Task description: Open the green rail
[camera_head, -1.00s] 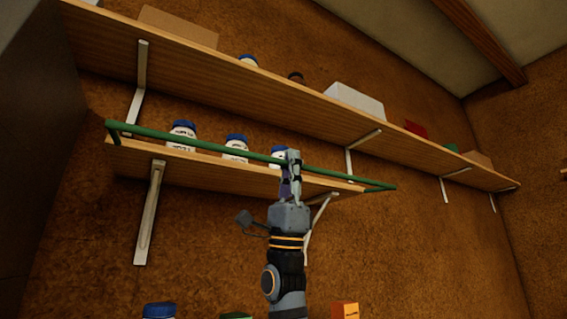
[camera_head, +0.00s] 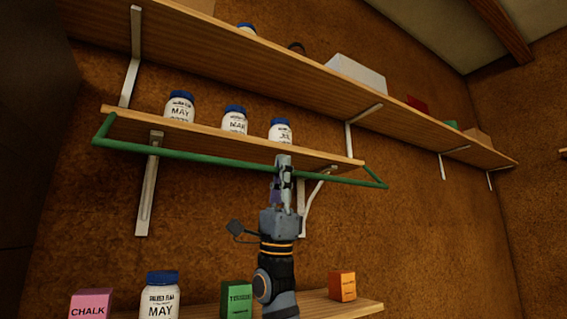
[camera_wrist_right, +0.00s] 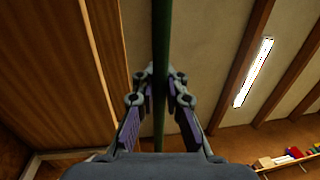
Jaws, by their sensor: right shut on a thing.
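The green rail (camera_head: 215,161) is a long bar with short end arms in front of the middle shelf (camera_head: 130,117). In the head view it hangs slightly below the shelf's front edge, so the jars above it show clear. My right gripper (camera_head: 283,165) is shut on the rail, right of its middle. In the right wrist view the green rail (camera_wrist_right: 161,60) runs between the two fingers of my right gripper (camera_wrist_right: 161,98). My left gripper is not in view.
Three white jars with blue lids (camera_head: 180,107) stand on the middle shelf. An upper shelf (camera_head: 260,62) holds boxes and jars. A lower shelf (camera_head: 320,304) holds a pink box (camera_head: 91,304), a jar (camera_head: 160,295), a green box (camera_head: 237,298) and an orange box (camera_head: 342,286).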

